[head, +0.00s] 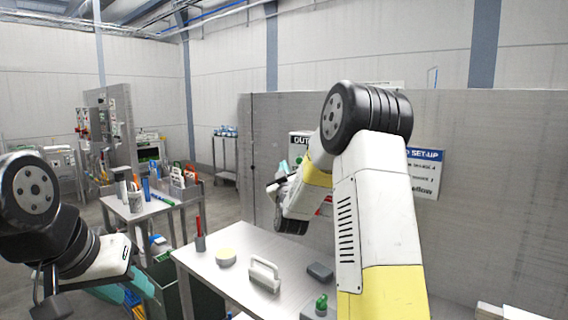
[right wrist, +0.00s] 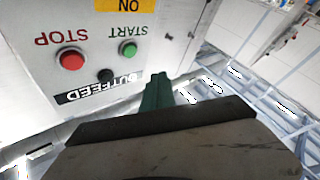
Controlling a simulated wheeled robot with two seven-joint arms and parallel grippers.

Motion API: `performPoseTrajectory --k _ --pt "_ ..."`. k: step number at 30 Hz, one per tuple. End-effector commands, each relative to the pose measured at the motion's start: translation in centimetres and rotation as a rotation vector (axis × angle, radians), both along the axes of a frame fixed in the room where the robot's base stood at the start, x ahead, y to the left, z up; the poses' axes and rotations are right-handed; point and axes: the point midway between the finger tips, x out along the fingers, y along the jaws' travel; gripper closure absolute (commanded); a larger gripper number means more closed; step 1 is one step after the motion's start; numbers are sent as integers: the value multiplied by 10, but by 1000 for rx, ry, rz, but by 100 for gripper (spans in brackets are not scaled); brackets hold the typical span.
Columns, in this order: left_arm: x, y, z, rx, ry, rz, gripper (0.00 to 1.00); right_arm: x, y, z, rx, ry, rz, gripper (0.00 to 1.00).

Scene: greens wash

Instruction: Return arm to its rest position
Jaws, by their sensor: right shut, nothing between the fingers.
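My right arm rises large in the middle of the head view and bends down at a black elbow joint. Its gripper (head: 283,168) is beyond the forearm, in front of the upright grey panel and partly hidden. In the right wrist view its green fingers (right wrist: 157,92) are shut with nothing between them, pointing towards a white control box (right wrist: 35,85). Whether they touch the box cannot be told. My left arm comes in at the left edge. Teal parts that look like its gripper (head: 130,288) show low beside the dark bin, and their opening is unclear.
The box carries a red STOP button (right wrist: 70,59), a green START button (right wrist: 128,48) and a black knob (right wrist: 105,75).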

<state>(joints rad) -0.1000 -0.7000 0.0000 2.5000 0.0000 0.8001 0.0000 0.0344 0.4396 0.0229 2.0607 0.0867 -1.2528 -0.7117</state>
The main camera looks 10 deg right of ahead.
Motion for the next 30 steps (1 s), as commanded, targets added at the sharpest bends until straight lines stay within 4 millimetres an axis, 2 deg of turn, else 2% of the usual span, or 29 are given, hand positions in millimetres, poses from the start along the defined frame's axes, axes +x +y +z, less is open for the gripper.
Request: performPoseTrajectory --k 5,8,11,14,17,20,24,27,30 --pt "0 0 0 0 0 0 64 -7 5 9 35 50 34 100" --pt "0 0 0 0 0 0 64 -23 15 18 98 150 90 100" --pt "0 0 0 0 0 0 64 -54 28 22 184 294 153 100" --pt "0 0 0 0 0 0 64 -96 41 17 273 455 202 100" --pt "0 0 0 0 0 0 64 -148 52 8 359 616 230 100" --pt "0 0 0 0 0 0 64 -209 61 -8 440 782 240 100" --pt "0 0 0 0 0 0 64 -299 68 -34 542 1004 218 100" --pt "0 0 0 0 0 0 64 -354 69 -51 596 1131 188 100" --pt "0 0 0 0 0 0 64 -393 69 -64 630 1220 158 100"
